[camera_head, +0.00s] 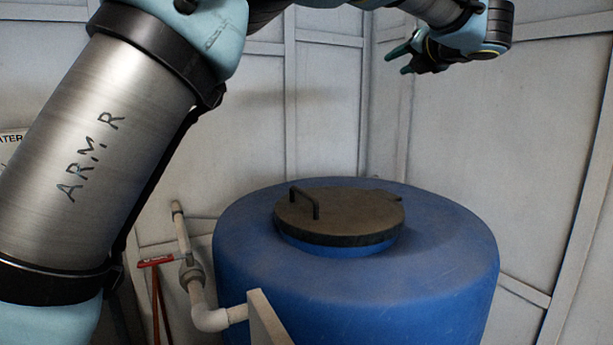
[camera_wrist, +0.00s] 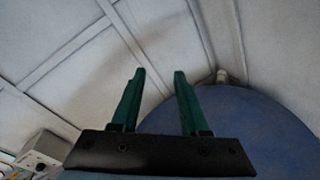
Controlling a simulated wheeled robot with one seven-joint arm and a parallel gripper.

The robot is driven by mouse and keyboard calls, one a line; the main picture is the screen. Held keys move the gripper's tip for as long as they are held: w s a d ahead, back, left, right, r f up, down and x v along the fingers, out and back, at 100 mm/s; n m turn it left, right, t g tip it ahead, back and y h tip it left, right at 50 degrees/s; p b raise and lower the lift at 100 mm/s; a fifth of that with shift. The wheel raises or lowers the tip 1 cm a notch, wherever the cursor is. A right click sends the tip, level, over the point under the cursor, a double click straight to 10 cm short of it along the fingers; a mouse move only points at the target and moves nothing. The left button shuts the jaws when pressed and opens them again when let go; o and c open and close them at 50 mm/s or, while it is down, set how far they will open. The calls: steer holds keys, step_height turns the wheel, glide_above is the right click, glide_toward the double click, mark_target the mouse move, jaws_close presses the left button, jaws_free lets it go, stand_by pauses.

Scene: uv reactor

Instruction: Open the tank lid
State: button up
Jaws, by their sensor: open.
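The tank (camera_head: 440,270) is a large blue round vessel in the head view. Its brown-black round lid (camera_head: 350,215) lies flat on the tank's top and looks closed. A dark bar handle (camera_head: 304,203) stands up at the lid's left side. My gripper (camera_head: 396,60) is in the air above and right of the lid, well apart from it, with its green fingers pointing left. In the wrist view my gripper (camera_wrist: 159,75) shows two green fingers spread apart with nothing between them. Part of the blue tank (camera_wrist: 260,125) shows at the right there; the lid is not clearly visible.
A pale pipe (camera_head: 205,312) with an elbow runs along the tank's left side. A red-handled tool (camera_head: 156,262) stands beside it. Grey panelled walls (camera_head: 480,120) enclose the tank closely. A white box (camera_wrist: 42,150) shows at the wrist view's lower left. The air above the lid is clear.

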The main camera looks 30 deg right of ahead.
steer(key=w+d+r+m+g+h, duration=0.2)
steer(key=d+r+m+h, duration=0.2)
steer(key=r+m+h, duration=0.15)
steer(key=m+g+y+b, duration=0.75)
steer(key=m+g, duration=0.65)
steer(key=m, duration=0.7)
glide_toward(301, 190)
steer(key=shift+n+y, duration=0.25)
steer(key=shift+y, duration=0.55)
steer(key=d+f, duration=0.1)
steer(key=f, duration=0.1)
steer(key=d+f, duration=0.1)
steer(key=f, duration=0.1)
steer(key=d+f+p, duration=0.1)
steer(key=f, duration=0.2)
steer(key=shift+f, duration=0.1)
steer(key=shift+c, duration=0.2)
jaws_close()
